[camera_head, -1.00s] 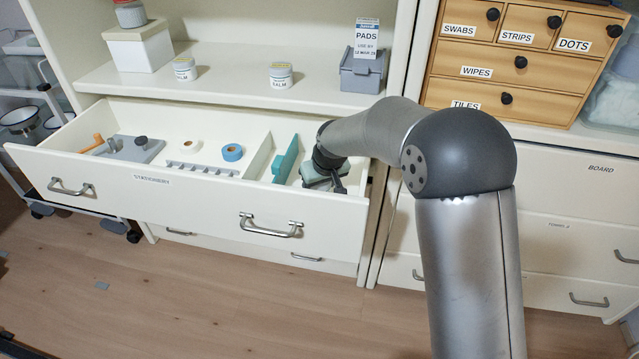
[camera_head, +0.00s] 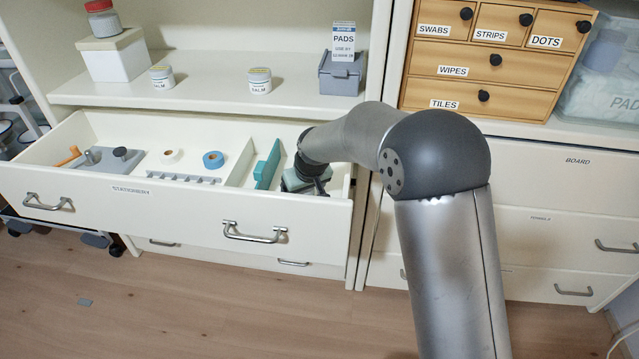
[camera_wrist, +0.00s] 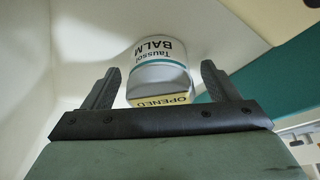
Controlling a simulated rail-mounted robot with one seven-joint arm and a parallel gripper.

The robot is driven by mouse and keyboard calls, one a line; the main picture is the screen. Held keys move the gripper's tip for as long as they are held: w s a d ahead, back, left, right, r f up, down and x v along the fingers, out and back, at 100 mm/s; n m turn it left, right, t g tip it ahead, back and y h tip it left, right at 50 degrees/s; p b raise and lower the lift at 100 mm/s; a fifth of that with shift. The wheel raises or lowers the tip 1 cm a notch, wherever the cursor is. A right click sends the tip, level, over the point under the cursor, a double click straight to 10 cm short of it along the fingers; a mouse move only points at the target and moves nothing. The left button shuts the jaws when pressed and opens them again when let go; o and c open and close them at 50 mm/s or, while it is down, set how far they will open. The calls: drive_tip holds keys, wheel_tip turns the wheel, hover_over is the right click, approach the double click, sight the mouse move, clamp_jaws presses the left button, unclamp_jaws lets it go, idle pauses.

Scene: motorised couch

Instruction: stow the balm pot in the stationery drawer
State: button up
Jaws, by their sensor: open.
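The stationery drawer (camera_head: 160,203) is pulled open below the shelf. My gripper (camera_head: 312,186) is down in its right-hand compartment, partly hidden by my own arm. In the wrist view a balm pot (camera_wrist: 160,62), white with a teal band and a yellow "OPENED" strip, shows between and just beyond the fingertips. My gripper there (camera_wrist: 160,88) is open, with gaps seen between each finger and the pot. The head view hides this pot. Two more balm pots, left (camera_head: 162,78) and right (camera_head: 259,81), stand on the shelf.
A teal upright piece (camera_head: 268,165) stands beside my gripper. The drawer also holds a blue tape roll (camera_head: 213,160), a grey rack (camera_head: 185,178) and a grey block (camera_head: 108,160). A grey box with a PADS carton (camera_head: 342,72) stands on the shelf above.

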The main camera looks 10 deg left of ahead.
wheel_tip(320, 180, up, 10)
drive_tip(key=p, duration=0.6)
drive_tip(key=shift+r, duration=0.1)
drive_tip(key=s+d+r+m+h+p, duration=0.1)
drive_tip(key=d+p, duration=0.6)
drive_tip(key=d, duration=0.7)
drive_tip(key=s+d+r+m+t+h+p, duration=0.1)
drive_tip(key=d+r+m+p, duration=0.4)
drive_tip(key=d, duration=0.8)
drive_tip(key=shift+s+d+r+p, duration=0.35)
drive_tip(key=shift+s+r+p, duration=0.5)
drive_tip(key=shift+r+p, duration=0.4)
drive_tip(key=s+d+r+g+p, duration=0.1)
drive_tip(key=s+d+r+p, duration=0.1)
drive_tip(key=s+r, duration=0.3)
drive_tip(key=s+d+r+m+g+p, duration=0.1)
drive_tip(key=s+r, duration=0.4)
drive_tip(key=s, duration=0.8)
drive_tip(key=s+d+r+g+p, duration=0.2)
drive_tip(key=s+r, duration=0.3)
drive_tip(key=s, duration=0.4)
drive_tip(key=shift+s+d+m+h+p, duration=0.4)
drive_tip(key=shift+d+p, duration=0.1)
drive_tip(key=shift+d, duration=0.15)
